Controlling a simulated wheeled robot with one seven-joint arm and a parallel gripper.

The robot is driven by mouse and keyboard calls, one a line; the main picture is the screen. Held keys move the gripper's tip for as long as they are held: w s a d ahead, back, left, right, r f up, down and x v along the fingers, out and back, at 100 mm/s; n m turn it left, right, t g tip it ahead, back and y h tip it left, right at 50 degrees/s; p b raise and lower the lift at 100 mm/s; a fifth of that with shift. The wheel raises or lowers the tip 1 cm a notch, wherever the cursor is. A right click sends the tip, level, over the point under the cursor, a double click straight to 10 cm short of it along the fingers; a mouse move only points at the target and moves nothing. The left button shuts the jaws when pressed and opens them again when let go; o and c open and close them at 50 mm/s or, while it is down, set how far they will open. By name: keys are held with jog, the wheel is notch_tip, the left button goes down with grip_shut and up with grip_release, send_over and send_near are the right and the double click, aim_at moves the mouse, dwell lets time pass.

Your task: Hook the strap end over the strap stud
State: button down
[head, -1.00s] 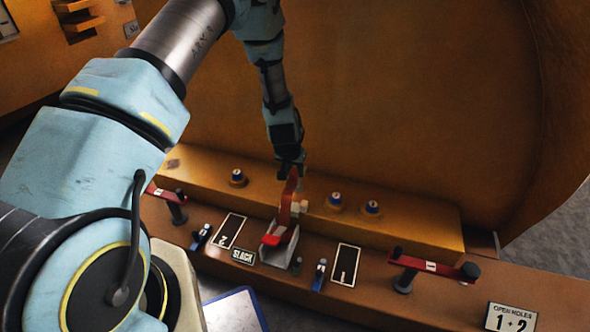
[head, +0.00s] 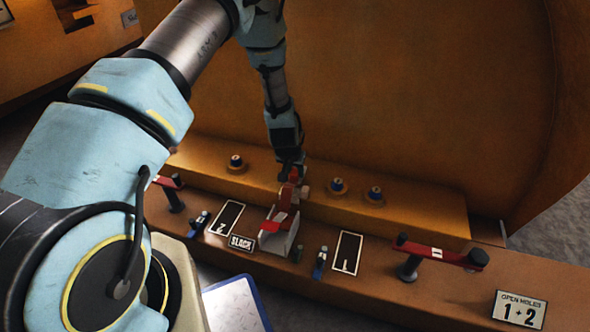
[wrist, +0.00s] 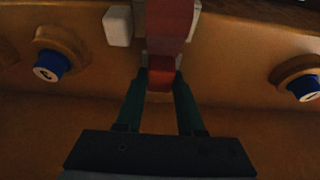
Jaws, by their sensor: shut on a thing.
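My gripper (head: 292,177) is shut on the upper end of the red strap (head: 281,214), just above the ledge. The strap runs down toward a pale grey bracket (head: 278,240). In the wrist view my gripper (wrist: 162,80) has its two fingers on either side of the red strap (wrist: 170,20). A small white block (wrist: 118,25) sits beside the strap there, and a pale piece (head: 305,190) shows beside it in the head view. I cannot tell which part is the strap stud; the gripper and strap may hide it.
Blue-topped knobs (head: 236,163) stand on the ledge (head: 430,212) on both sides of my gripper. A red bar on a post (head: 440,252) is at the right. A "SLACK" label (head: 242,243) is beside the bracket. The large orange casting (head: 400,90) rises behind.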

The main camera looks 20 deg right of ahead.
jog(key=shift+f, duration=0.45)
jog(key=shift+c, duration=2.2)
grip_release()
jog(key=p+v, duration=0.2)
jog(key=v, duration=0.8)
jog(key=shift+r, duration=0.4)
jog(key=shift+a, duration=0.1)
